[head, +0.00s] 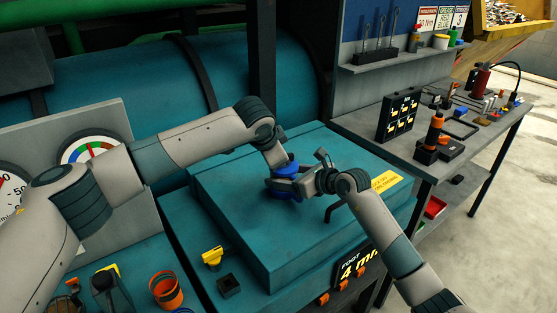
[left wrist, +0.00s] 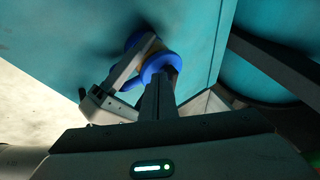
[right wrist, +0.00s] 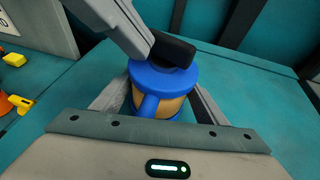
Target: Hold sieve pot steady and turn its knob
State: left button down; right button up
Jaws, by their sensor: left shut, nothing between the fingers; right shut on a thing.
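The sieve pot (head: 284,193) stands on the raised teal box top, with a blue lid and a blue base. In the right wrist view the pot (right wrist: 172,105) shows a tan body, a round blue lid and a blue upright part in front. My right gripper (right wrist: 155,100) is shut on the pot's body, a finger on each side. My left gripper (head: 281,168) is shut and empty. The blue lid (left wrist: 160,64) also shows behind the finger in the left wrist view.
A dark bent handle (head: 334,210) lies near my right wrist. An orange cup (head: 166,290) and a yellow-topped item (head: 212,256) stand lower left. A grey bench (head: 400,150) holds tools.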

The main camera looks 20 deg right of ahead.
pick_arm(q)
jog(key=shift+w+a+m+g+h, duration=0.1)
jog(key=shift+m+g+h, duration=0.25)
jog(key=shift+m, duration=0.3)
jog(key=shift+w+a+m+g+h, duration=0.1)
jog(key=shift+m+g+h, duration=0.2)
jog(key=shift+m, duration=0.35)
dwell(0.4)
jog(key=shift+w+a+m+g+h, duration=0.25)
jog(key=shift+m+g+h, duration=0.15)
jog(key=shift+m, duration=0.4)
jog(key=shift+w+a, duration=0.1)
jog(key=shift+w, duration=0.1)
jog(key=shift+w+d+m+g, duration=0.1)
jog(key=shift+w+m+g, duration=0.2)
jog(key=shift+w, duration=0.65)
jog(key=shift+w+d+m+g, duration=0.15)
jog(key=shift+w+m, duration=0.2)
jog(key=shift+w, duration=0.6)
jog(key=shift+w+d+m+g, duration=0.1)
jog(key=shift+w+m, duration=0.25)
jog(key=shift+w, duration=0.6)
jog(key=shift+d, duration=0.2)
